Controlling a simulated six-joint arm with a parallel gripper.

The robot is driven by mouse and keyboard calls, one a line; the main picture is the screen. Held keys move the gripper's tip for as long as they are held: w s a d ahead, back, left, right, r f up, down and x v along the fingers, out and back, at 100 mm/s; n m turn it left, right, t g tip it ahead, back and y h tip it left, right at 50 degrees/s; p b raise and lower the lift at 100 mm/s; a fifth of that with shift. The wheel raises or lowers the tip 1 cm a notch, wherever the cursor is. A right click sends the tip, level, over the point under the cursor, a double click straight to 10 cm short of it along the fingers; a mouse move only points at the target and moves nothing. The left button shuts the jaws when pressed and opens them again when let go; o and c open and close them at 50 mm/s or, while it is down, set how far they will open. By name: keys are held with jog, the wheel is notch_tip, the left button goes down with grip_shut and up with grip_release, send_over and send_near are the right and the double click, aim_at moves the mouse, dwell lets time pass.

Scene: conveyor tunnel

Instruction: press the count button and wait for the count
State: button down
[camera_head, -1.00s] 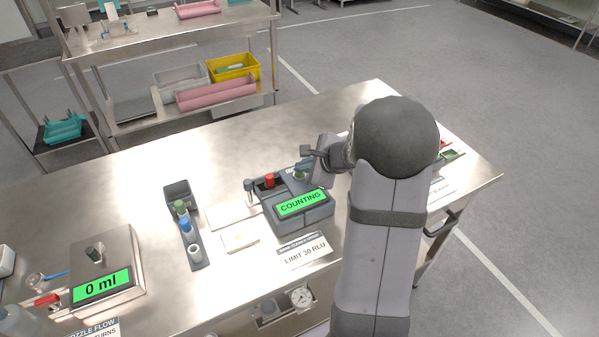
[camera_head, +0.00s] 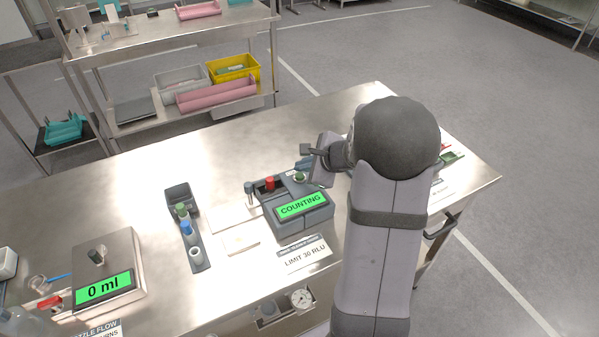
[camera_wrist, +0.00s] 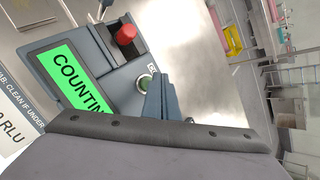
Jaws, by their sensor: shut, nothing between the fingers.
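The counter (camera_head: 303,210) is a grey box on the steel bench, and its green screen reads COUNTING; it also shows in the wrist view (camera_wrist: 110,70). The count button (camera_head: 299,177) is green with a pale ring, behind the screen. In the wrist view the button (camera_wrist: 146,83) shows beside my fingertips, partly covered by them. My gripper (camera_head: 309,163) is shut and empty, close to the button at its far right side. Its blue-grey fingers (camera_wrist: 160,98) also show in the wrist view. I cannot tell whether they touch the button.
A red cap (camera_head: 269,184) stands up at the counter's back left. A rack (camera_head: 186,225) with several vials is to the left, and a dispenser reading 0 ml (camera_head: 104,280) is further left. A LIMIT 30 RLU card (camera_head: 304,257) lies in front. The bench behind is clear.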

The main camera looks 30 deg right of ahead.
jog(key=shift+r, duration=0.1)
dwell(0.3)
notch_tip(320, 180, up, 5)
jog(key=p, duration=0.4)
dwell(0.8)
jog(key=s+a+f+n+g+y, duration=0.1)
jog(key=s+a+n+g, duration=0.2)
jog(key=s+a+n, duration=0.4)
jog(key=s+a+f+n+g+y, duration=0.1)
jog(key=s+a+n+g, duration=0.1)
jog(key=s+a+n, duration=0.45)
jog(key=s+a+f+n+g+h, duration=0.2)
jog(key=s+a+n+g+h, duration=0.1)
jog(key=s+n, duration=0.8)
jog(key=shift+s+a+f+g+h, duration=0.2)
jog(key=shift+s+g+h, duration=0.3)
jog(key=shift+s, duration=0.4)
